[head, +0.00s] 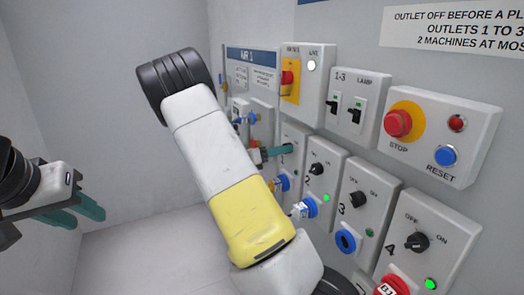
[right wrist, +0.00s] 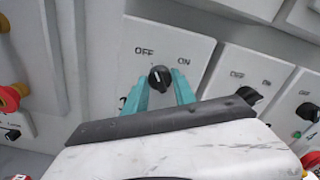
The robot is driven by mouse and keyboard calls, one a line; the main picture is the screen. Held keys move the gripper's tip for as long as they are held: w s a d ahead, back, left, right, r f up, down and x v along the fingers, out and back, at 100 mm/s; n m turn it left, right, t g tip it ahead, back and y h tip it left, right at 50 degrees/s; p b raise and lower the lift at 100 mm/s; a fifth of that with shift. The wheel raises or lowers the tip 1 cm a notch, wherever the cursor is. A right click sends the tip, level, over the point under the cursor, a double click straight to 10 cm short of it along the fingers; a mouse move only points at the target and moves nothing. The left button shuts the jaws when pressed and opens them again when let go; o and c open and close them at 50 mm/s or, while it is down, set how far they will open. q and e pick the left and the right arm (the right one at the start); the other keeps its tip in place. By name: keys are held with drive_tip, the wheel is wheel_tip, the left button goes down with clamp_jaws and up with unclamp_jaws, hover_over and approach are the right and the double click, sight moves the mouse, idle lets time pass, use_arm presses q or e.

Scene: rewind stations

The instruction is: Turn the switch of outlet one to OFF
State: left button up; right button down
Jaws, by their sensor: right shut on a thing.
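The outlet one panel (head: 293,132) is on the wall in the head view, partly hidden by my right arm and gripper. Its black switch knob (right wrist: 160,77) shows in the right wrist view between the labels OFF on the left and ON on the right. The knob's pale mark looks near upright; its exact setting is hard to tell. My right gripper (right wrist: 162,92) has its teal fingers on both sides of the knob and is shut on it; it also shows in the head view (head: 278,152). My left gripper (head: 80,212) is open and empty at the far left, away from the panels.
Outlet two (head: 318,170), outlet three (head: 360,199) and outlet four (head: 416,242) have similar knobs nearby. Above are the breaker box (head: 353,100) and a red STOP button (head: 398,123). Blue plugs (head: 309,207) stick out below. The floor at left is clear.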

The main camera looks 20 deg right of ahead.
drive_tip(key=shift+n, duration=1.1)
drive_tip(key=c, duration=1)
unclamp_jaws()
drive_tip(key=a, duration=0.8)
drive_tip(key=shift+s, duration=0.3)
drive_tip(key=shift+d, duration=0.1)
